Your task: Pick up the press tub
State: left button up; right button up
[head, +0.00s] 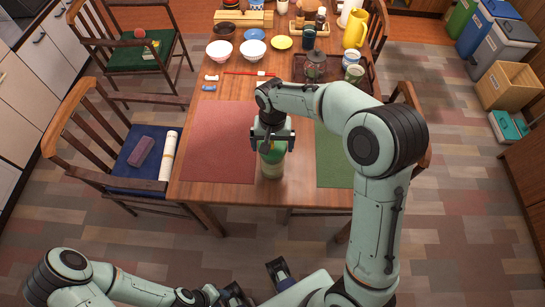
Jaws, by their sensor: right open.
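The press tub, as I take it, is a pale cylindrical tub with a green top (272,168). It stands upright near the front edge of the wooden table, between the red and green mats. My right gripper (272,147) points down over it, open, with its fingers at either side of the tub's top. The gripper hides part of the top, and I cannot tell whether the fingers touch it. My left gripper (234,293) is low at the bottom edge, away from the table and partly cut off. Its jaw opening is not clear.
A red mat (219,143) and a green mat (333,160) flank the tub. Chairs (107,140) are at the left. Bins (497,52) are at the right.

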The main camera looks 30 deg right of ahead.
jog(key=shift+f, duration=0.15)
jog(key=c, duration=1.5)
jog(key=shift+c, duration=1.1)
